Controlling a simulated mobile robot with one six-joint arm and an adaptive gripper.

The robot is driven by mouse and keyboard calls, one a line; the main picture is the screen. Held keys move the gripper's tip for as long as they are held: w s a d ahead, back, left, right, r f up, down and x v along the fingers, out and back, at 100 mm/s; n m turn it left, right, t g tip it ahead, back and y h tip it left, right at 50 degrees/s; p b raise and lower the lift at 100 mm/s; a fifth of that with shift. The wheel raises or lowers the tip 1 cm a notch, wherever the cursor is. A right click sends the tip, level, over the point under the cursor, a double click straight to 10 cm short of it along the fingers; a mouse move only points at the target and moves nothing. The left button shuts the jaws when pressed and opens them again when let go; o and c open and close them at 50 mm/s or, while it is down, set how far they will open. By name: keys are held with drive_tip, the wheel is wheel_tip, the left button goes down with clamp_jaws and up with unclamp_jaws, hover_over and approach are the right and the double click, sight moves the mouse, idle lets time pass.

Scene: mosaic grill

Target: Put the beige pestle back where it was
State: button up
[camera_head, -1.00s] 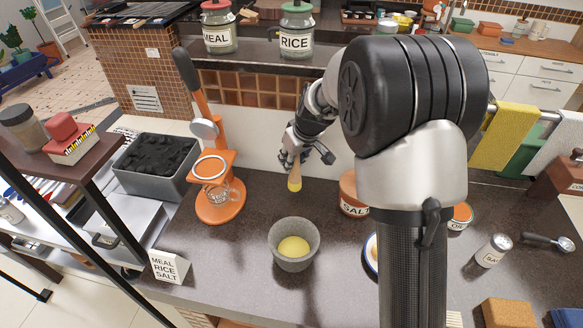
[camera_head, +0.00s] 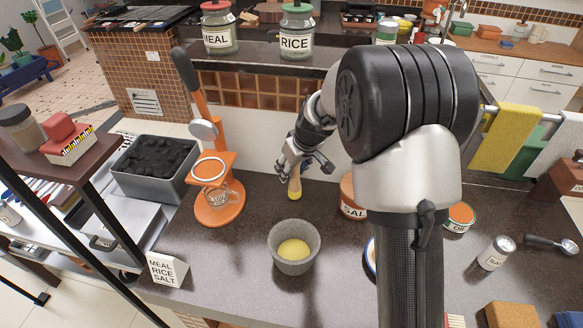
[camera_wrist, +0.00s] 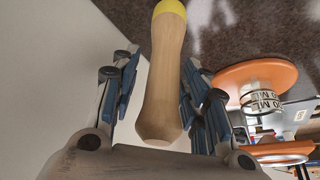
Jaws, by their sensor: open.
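The beige pestle (camera_head: 295,182) is upright on the dark counter near the back wall, its yellow-coated end down. In the wrist view the pestle (camera_wrist: 164,75) runs between the two fingers, with its bare wooden end near the palm. My gripper (camera_head: 303,170) is open around the pestle, with a finger on either side; a gap shows at the left finger. The pestle's upper end is hidden by the gripper in the head view. A grey mortar (camera_head: 293,265) with yellow contents stands in front of the pestle.
An orange press stand (camera_head: 220,205) with a glass cup is to the left. An orange salt jar (camera_head: 352,195) stands close to the right of the pestle. A label block (camera_head: 167,268) sits at the front left. The counter between mortar and stand is clear.

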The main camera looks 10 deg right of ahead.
drive_tip(key=shift+r+p, duration=0.3)
drive_tip(key=shift+r, duration=0.05)
drive_tip(key=p+v, duration=0.3)
drive_tip(key=v, duration=0.8)
drive_tip(key=s+a+r+m, duration=0.1)
drive_tip(key=s+r, duration=0.3)
drive_tip(key=s, duration=0.3)
drive_tip(key=s+a+r+m, duration=0.1)
drive_tip(key=s+r, duration=0.4)
drive_tip(key=s, duration=0.3)
drive_tip(key=s+d+m+h, duration=0.1)
drive_tip(key=s+m, duration=0.1)
drive_tip(key=s, duration=1.6)
drive_tip(key=shift+d+f+h, duration=0.2)
drive_tip(key=shift+f+h, duration=0.2)
drive_tip(key=shift+f, duration=0.05)
drive_tip(key=shift+d+m, duration=0.1)
drive_tip(key=shift+m, duration=0.2)
